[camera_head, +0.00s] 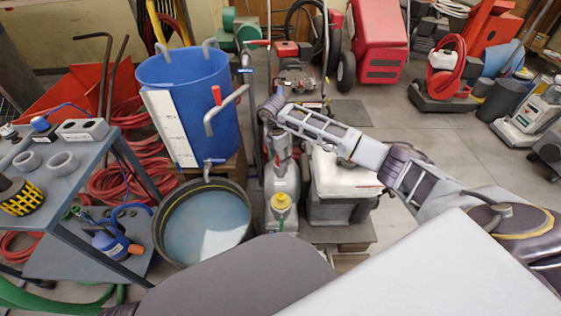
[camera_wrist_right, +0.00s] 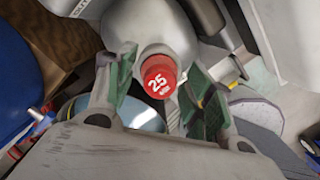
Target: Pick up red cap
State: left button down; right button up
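The red cap (camera_wrist_right: 158,77), a short round cap marked "25" in white, sits on the end of a rounded grey-white body (camera_wrist_right: 150,30) in the right wrist view. My right gripper (camera_wrist_right: 162,74) is open, with its two green-padded fingers on either side of the cap. Gaps show between the cap and both pads, so it is not gripped. In the head view my right arm reaches in from the right and my right gripper (camera_head: 281,155) points down over grey equipment. I cannot make out the red cap there. My left gripper is not in view.
A blue barrel (camera_head: 215,80) with pipes stands left of my right gripper, above a round water tub (camera_head: 205,222). A grey-white box (camera_head: 342,178) stands close on the right. A grey cart (camera_head: 60,205) is at left.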

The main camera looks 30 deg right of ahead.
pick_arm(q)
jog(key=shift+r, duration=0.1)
pick_arm(e)
jog(key=c, duration=1)
